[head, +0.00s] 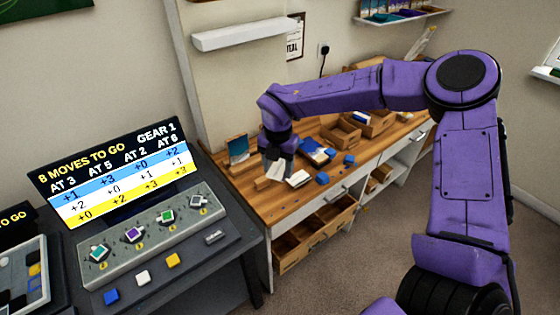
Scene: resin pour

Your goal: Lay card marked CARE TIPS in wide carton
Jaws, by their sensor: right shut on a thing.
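My right gripper (281,172) reaches down over the left part of the wooden workbench (285,207) and is shut. A small white flat piece (298,179), which looks like a card, is at its fingertips; I cannot read any marking on it. Open cardboard cartons stand further right on the bench, one nearer (341,134) and one behind it (372,124); I cannot tell for certain which is the wide one. My left gripper is out of view.
A small tan block-like thing (262,183) lies left of the gripper. A picture card (238,149) stands at the bench's left. A console with a screen (118,176) stands left.

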